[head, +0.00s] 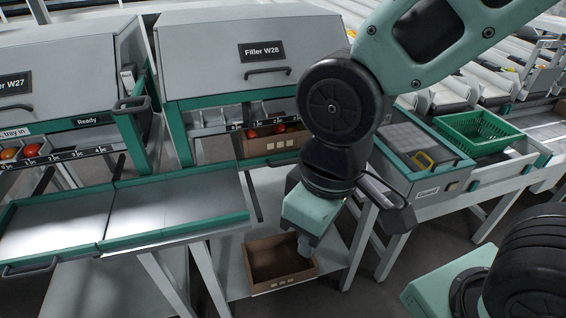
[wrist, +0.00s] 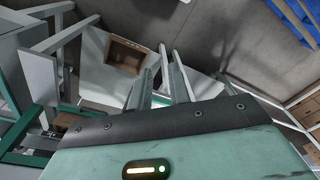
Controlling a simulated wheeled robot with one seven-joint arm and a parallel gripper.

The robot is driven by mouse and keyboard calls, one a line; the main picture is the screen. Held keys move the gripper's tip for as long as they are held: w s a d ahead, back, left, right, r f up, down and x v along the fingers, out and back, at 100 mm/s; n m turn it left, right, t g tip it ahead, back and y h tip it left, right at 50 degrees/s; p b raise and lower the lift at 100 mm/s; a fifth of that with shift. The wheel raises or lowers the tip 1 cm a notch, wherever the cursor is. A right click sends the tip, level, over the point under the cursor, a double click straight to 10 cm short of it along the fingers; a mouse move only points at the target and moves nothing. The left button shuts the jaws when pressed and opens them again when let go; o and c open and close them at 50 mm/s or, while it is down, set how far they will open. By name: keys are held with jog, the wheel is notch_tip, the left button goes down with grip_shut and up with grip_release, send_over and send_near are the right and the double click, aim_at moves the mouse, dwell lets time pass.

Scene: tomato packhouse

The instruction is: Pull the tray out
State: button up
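A brown cardboard tray (head: 272,144) with red and orange tomatoes sits inside the bay of Filler W28, under its grey hood. A second brown tray (head: 282,284), seemingly empty, lies on the low white shelf below; it also shows in the wrist view (wrist: 127,55). My gripper (head: 305,248) points down in front of the filler, its fingers overlapping the back right corner of the lower tray in the head view. In the wrist view my gripper (wrist: 161,72) has its two fingers apart with nothing between them. I cannot tell the exact height above the lower tray.
Filler W28's hood (head: 250,50) has a dark handle. Green-edged metal tables (head: 175,205) stand left of my gripper. A grey bench (head: 415,150) and a green crate (head: 478,130) stand to the right. White table legs flank the low shelf. Blue crates (wrist: 292,18) show in the wrist view.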

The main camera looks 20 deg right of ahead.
jog(key=w+d+f+m+t+y+b, duration=0.15)
jog(key=w+f+m+t+b, duration=0.35)
jog(key=w+f+b, duration=0.7)
jog(key=m+t+y+b, duration=0.5)
jog(key=m+t+b, duration=0.9)
jog(key=m+b, duration=0.1)
send_near(286, 164)
jog(key=shift+h, duration=0.35)
jog(key=b+x, duration=0.2)
jog(key=x, duration=0.8)
jog(key=shift+w+f, duration=0.1)
jog(key=shift+w, duration=0.1)
grip_shut()
